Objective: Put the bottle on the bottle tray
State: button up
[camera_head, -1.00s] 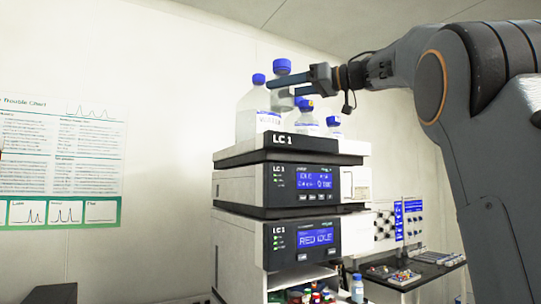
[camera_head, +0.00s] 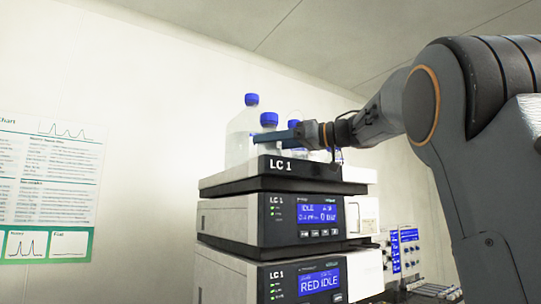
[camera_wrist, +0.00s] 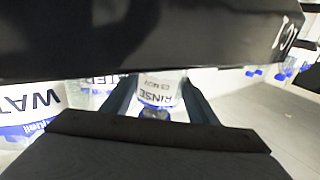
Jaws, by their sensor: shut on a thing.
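My gripper (camera_head: 276,136) is shut on a clear bottle with a blue cap (camera_head: 268,119), its fingers crossing the bottle near the neck. In the wrist view, which is upside down, the bottle (camera_wrist: 158,88) has a RINSE label and sits between the two fingers (camera_wrist: 160,100). The bottle tray (camera_head: 305,169) is the top of the stack, with a dark front marked LC 1. The held bottle looks upright and low over the tray. Its base is hidden behind the tray's front edge (camera_wrist: 150,40), so I cannot tell whether it touches.
A larger clear bottle (camera_head: 240,135) stands on the tray to the left. Other blue-capped bottles are partly hidden behind my gripper. A WATER bottle (camera_wrist: 30,105) is close by in the wrist view. Below the tray are instrument modules with displays (camera_head: 318,213). A wall chart (camera_head: 45,190) hangs at left.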

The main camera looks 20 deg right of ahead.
aim_at(280, 154)
jog(key=shift+f+p, duration=0.4)
jog(key=shift+f, duration=1.4)
jog(key=shift+f, duration=0.1)
jog(key=o, duration=1.1)
jog(key=shift+f, duration=0.1)
jog(key=shift+s+d, duration=0.1)
jog(key=shift+d, duration=0.05)
jog(key=b+v, duration=0.3)
jog(key=v, duration=0.7)
jog(key=shift+s+d+b, duration=0.1)
jog(key=shift+d+b, duration=0.05)
jog(key=shift+b, duration=0.25)
jog(key=shift+s+d, duration=0.5)
